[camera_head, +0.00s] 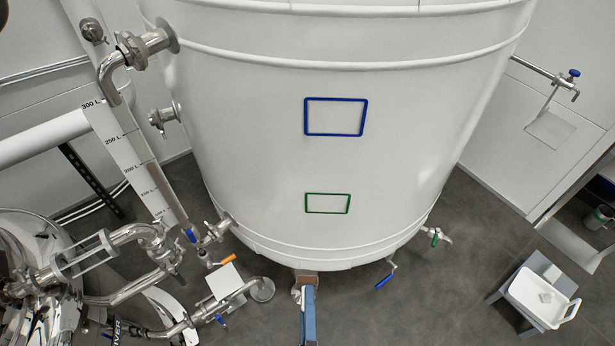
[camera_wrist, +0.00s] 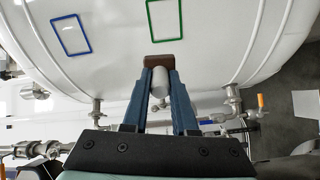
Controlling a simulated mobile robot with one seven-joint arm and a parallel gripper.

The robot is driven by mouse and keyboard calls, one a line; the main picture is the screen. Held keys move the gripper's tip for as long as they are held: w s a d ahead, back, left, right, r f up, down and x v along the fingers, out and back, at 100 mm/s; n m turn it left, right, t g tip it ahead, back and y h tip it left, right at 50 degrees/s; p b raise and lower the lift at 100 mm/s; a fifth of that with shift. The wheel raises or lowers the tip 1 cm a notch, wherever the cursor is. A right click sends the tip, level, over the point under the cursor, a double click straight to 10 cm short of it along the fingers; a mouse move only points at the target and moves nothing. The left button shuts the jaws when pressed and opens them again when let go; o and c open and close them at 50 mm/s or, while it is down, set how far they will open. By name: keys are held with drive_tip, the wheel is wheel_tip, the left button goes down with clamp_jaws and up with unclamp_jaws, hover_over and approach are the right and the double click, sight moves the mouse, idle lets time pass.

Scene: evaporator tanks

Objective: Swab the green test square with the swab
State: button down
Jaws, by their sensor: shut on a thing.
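The green test square (camera_head: 327,203) is a thin green outline low on the front of the white tank (camera_head: 240,130). It also shows at the top of the wrist view (camera_wrist: 165,20). My gripper (camera_wrist: 164,70) has blue fingers shut on a small brown block, which I take as the swab (camera_wrist: 164,60). In the head view my gripper (camera_head: 307,284) is at the tank's bottom edge, below and slightly left of the green square, with the swab (camera_head: 306,274) at its tip. The swab is outside the green outline; I cannot tell whether it touches the tank.
A blue square outline (camera_head: 335,117) lies above the green one. Pipes and valves crowd the left. A blue-handled valve (camera_head: 386,275) and a green-handled valve (camera_head: 436,237) hang under the tank at right. A white tray (camera_head: 543,297) stands lower right. Floor between is clear.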

sight(311, 276)
drive_tip(key=shift+h, duration=0.6)
drive_tip(key=w+r+p, duration=0.1)
drive_tip(key=r, duration=0.2)
drive_tip(key=w+r+p, duration=0.1)
drive_tip(key=w+r, duration=0.1)
drive_tip(key=r, duration=0.1)
drive_tip(key=w+r+p, duration=0.1)
drive_tip(key=r, duration=0.3)
drive_tip(key=shift+w+d, duration=0.3)
drive_tip(key=d+r+m+g+h+p, duration=0.1)
drive_tip(key=d+r+m+h+p, duration=0.1)
drive_tip(key=r, duration=1.1)
drive_tip(key=s+d+r+m+g+h+p, duration=0.1)
drive_tip(key=d+r+m+h+p, duration=0.2)
drive_tip(key=d+r+h, duration=0.3)
drive_tip(key=d+r, duration=0.3)
drive_tip(key=r, duration=0.4)
drive_tip(key=shift+r+m+g+p, duration=0.25)
drive_tip(key=shift+m+g+p, duration=0.05)
drive_tip(key=shift+g+p, duration=0.1)
drive_tip(key=shift+f, duration=0.1)
